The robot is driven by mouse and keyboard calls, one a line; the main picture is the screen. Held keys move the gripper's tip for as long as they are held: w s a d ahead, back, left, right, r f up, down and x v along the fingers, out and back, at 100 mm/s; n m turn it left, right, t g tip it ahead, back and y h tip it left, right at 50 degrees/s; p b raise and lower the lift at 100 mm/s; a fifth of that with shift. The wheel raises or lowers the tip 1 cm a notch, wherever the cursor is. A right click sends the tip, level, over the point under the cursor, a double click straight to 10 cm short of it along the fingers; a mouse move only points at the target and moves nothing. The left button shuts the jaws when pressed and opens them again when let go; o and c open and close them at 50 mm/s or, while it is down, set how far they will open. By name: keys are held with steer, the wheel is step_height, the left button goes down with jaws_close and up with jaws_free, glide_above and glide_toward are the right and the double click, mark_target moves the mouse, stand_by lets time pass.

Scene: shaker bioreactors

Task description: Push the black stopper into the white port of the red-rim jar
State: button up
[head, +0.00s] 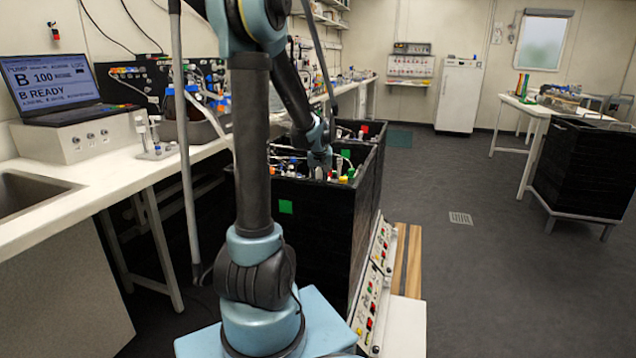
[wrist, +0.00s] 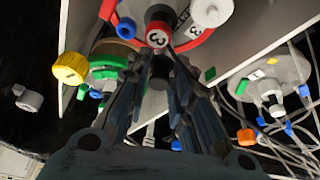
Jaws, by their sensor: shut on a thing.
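In the wrist view, my gripper (wrist: 160,62) is shut on a small black stopper (wrist: 158,72), held between the fingertips. In the head view, my gripper (head: 320,168) reaches down into the near black bin (head: 312,222), and the stopper and jar top cannot be made out.
Close around the fingers are a yellow cap (wrist: 70,68), a green cap (wrist: 108,62) and a jar lid with thin tubes (wrist: 262,70). A bench with a laptop (head: 60,82) stands left. Another black bin (head: 580,165) stands right. The floor between is mostly clear.

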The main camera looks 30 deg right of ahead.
steer(key=shift+f, duration=0.95)
stand_by(1.2)
steer(key=o, duration=0.8)
steer(key=v, duration=1.2)
steer(key=shift+w, duration=0.1)
